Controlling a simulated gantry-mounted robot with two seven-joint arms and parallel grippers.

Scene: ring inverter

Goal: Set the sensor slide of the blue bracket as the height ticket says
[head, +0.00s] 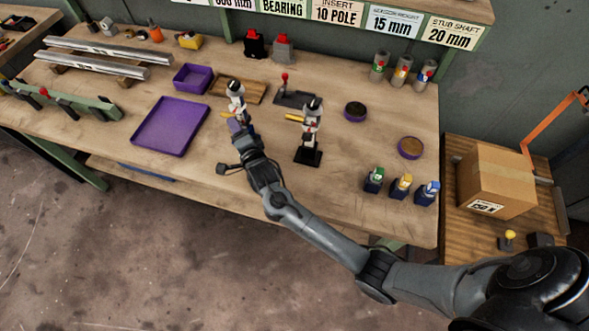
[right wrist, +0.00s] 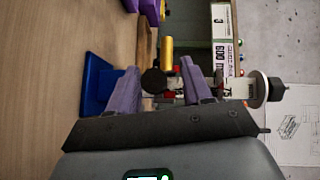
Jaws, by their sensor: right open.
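The blue bracket (head: 237,92) stands upright near the middle of the bench in the head view, its base mostly hidden by my gripper. In the right wrist view its blue base (right wrist: 98,86) shows at left, with a yellow cylinder (right wrist: 167,52) and a dark round knob (right wrist: 153,81) farther along. My right gripper (head: 237,124) is open, its purple fingers (right wrist: 160,74) on either side of the knob area; contact cannot be told. A height ticket (head: 396,22) on the back rail reads 15 mm. My left gripper is not in view.
A similar bracket on a black base (head: 308,156) stands just right of my gripper. A purple tray (head: 171,126) and a smaller purple bin (head: 192,77) lie to the left. Small green, yellow and blue-topped blocks (head: 401,188) stand at the front right. Bench between is clear.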

